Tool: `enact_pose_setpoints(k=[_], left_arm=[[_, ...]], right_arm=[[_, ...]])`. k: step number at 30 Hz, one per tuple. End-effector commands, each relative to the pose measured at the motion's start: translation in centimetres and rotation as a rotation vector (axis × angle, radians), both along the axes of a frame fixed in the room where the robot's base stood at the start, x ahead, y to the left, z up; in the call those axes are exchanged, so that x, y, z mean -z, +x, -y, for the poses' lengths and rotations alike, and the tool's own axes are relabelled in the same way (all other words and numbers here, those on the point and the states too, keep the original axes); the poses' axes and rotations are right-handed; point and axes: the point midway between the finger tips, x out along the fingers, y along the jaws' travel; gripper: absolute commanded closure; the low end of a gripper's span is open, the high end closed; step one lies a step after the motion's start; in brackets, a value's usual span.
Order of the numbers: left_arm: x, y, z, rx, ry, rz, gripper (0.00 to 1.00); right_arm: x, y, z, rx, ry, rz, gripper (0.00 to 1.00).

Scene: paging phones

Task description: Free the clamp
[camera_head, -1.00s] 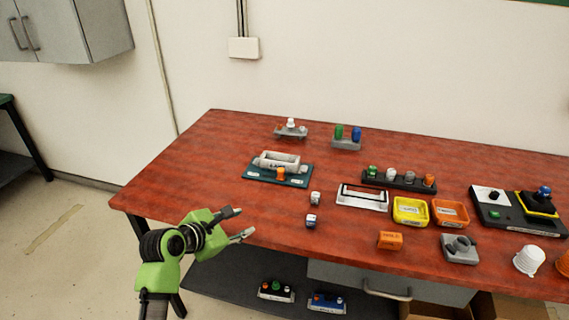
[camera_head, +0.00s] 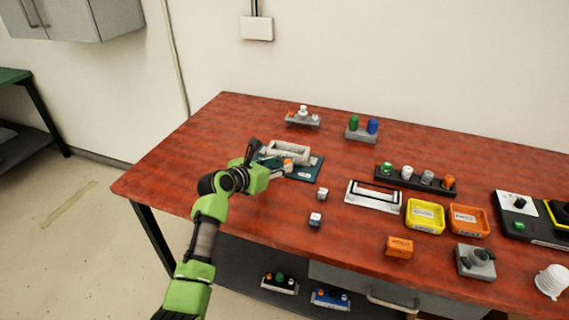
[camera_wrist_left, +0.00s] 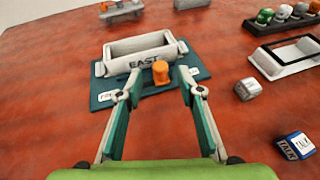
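The clamp (camera_head: 290,151) is a pale grey block with an open trough, set on a teal base plate (camera_head: 306,174). In the left wrist view the clamp (camera_wrist_left: 141,57) carries the word EAST on its front. An orange knob (camera_wrist_left: 161,72) stands upright in front of it; it also shows in the head view (camera_head: 288,164). My left gripper (camera_head: 270,156) is at the near left of the clamp. In the left wrist view its fingers (camera_wrist_left: 159,80) are spread wide, one on each side of the knob and apart from it. My right gripper is in neither view.
Two small labelled cubes (camera_head: 315,219) (camera_head: 322,194) lie right of the plate. A white frame (camera_head: 374,196), yellow tray (camera_head: 425,216) and orange tray (camera_head: 468,220) stand farther right. Peg stands (camera_head: 302,118) (camera_head: 361,133) are behind. The table's front left is clear.

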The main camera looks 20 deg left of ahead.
Motion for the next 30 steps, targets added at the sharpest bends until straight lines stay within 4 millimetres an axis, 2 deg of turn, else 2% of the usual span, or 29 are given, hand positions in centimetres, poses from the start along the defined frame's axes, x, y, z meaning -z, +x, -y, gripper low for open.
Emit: enact_pose_setpoints(k=[1,5,12,21,22,25,26,30], left_arm=[[0.3,0.7,0.2,0.001,0.0,-0.001,0.65],[1.0,2.1,0.6,0.001,0.001,-0.001,0.65],[1.5,3.4,1.1,0.001,0.002,0.001,0.65],[1.5,3.5,1.1,0.001,0.002,0.001,0.65],[1.5,3.5,1.1,0.001,0.002,0.001,0.7],[1.5,3.5,1.1,0.001,0.002,0.001,0.96],[1.5,3.5,1.1,0.001,0.002,0.001,1.0],[1.5,3.5,1.0,-0.001,0.002,-0.001,1.0]], right_arm=[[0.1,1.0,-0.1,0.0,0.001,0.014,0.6],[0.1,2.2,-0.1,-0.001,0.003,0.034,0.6],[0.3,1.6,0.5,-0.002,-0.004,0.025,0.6],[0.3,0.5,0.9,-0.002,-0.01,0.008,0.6],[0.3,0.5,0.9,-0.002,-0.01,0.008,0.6],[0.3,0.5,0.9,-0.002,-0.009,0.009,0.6],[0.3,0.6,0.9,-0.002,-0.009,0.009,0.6],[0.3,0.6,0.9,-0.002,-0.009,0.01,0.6]])
